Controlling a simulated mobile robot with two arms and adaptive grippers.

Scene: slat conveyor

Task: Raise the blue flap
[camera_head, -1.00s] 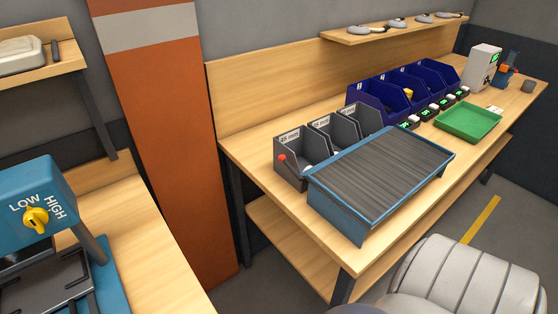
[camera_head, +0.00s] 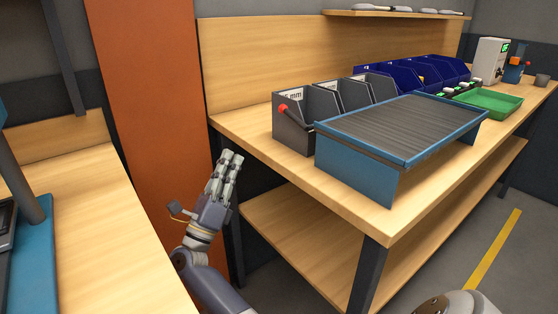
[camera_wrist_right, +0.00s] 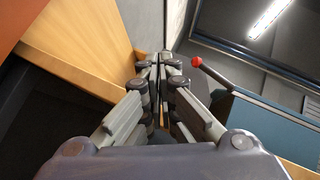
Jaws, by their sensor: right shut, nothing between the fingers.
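The slat conveyor (camera_head: 410,130) stands on the wooden bench, with a blue frame and dark slats. A blue panel (camera_head: 355,172) hangs upright at its left end; I cannot tell whether this is the flap. A lever with a red knob (camera_head: 283,107) sticks out at that end, beside the grey bins. My right gripper (camera_head: 232,158) is shut and empty, left of the bench corner and apart from the panel. In the right wrist view, the shut fingers (camera_wrist_right: 160,62) point ahead, with the red knob (camera_wrist_right: 196,61) and blue panel (camera_wrist_right: 268,125) to their right. My left gripper is out of view.
Grey bins (camera_head: 293,130) and blue bins (camera_head: 400,68) line the back of the bench. A green tray (camera_head: 488,101) lies beyond the conveyor. An orange post (camera_head: 150,120) and another wooden table (camera_head: 85,220) stand at the left. A lower shelf (camera_head: 300,235) runs under the bench.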

